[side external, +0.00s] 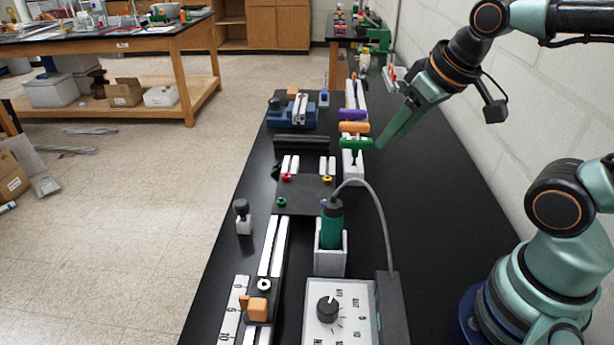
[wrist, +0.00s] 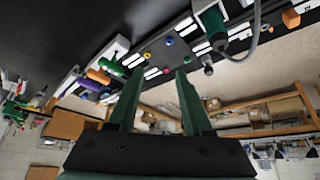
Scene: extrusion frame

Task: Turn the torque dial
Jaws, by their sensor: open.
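The torque dial (side external: 327,308) is a black round knob with a light pointer line on a white panel (side external: 350,318) at the bottom centre of the side external view. Printed marks ring the knob, and they are too small to read surely. The dial does not show in the wrist view. My gripper (side external: 385,141) has green fingers and hangs above the right side of the bench, far behind the dial and apart from it. In the wrist view my gripper (wrist: 158,76) is open, with nothing between its fingers.
A green tool (side external: 332,222) stands in a white holder (side external: 331,260) just behind the panel, its grey cable arching to the right. An orange block (side external: 258,309) on a slide rail is left of the panel. Coloured cylinders (side external: 355,127) lie near my gripper. The right bench surface (side external: 435,205) is clear.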

